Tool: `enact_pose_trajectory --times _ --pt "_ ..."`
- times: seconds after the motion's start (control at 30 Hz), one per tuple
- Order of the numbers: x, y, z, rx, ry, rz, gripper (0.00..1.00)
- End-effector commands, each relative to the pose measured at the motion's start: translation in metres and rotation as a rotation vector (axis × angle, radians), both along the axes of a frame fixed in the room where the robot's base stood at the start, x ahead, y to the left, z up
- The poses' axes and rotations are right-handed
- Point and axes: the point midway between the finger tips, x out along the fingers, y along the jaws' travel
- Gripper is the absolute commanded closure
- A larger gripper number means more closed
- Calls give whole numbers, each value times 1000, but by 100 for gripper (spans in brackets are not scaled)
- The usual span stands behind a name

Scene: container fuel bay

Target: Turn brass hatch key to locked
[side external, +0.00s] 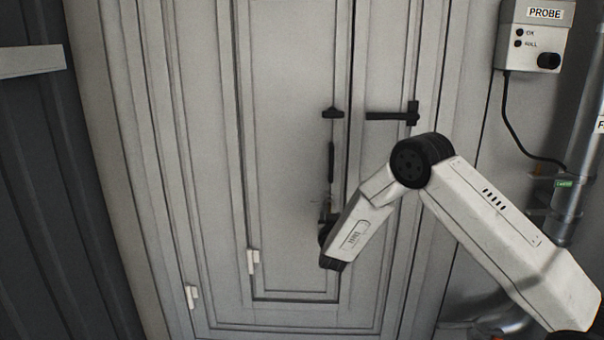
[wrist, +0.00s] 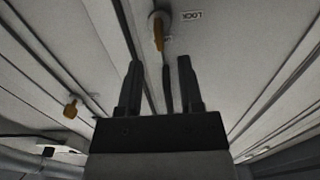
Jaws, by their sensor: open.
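The brass key (wrist: 158,36) stands out from a round pale mount near the top centre of the wrist view. A small plate reading LOCK (wrist: 191,16), upside down in the picture, is just right of it. My gripper (wrist: 159,64) has its two dark fingers apart, with the key beyond the fingertips, between them in the picture. I see no contact with the key. In the side external view my gripper (side external: 327,208) is small and partly hidden by my wrist, close to the pale door (side external: 290,180). I cannot make out the key there.
A second brass-coloured knob (wrist: 72,107) shows at left in the wrist view. Dark latch hardware (side external: 395,114) and a dark handle (side external: 333,113) stick out from the door. A PROBE box (side external: 535,35) with a hanging cable and a metal pipe (side external: 567,205) are at right.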

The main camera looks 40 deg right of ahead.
Motion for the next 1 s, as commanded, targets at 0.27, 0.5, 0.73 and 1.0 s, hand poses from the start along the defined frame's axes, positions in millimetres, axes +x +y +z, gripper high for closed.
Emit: enact_pose_trajectory --times 0.27,0.5,0.73,1.0 --pt "22 -23 0 0 -1 -2 53" --pt "36 -36 -1 1 1 1 53" --pt "41 -42 0 -1 1 1 53" --pt "42 -42 0 0 0 1 56"
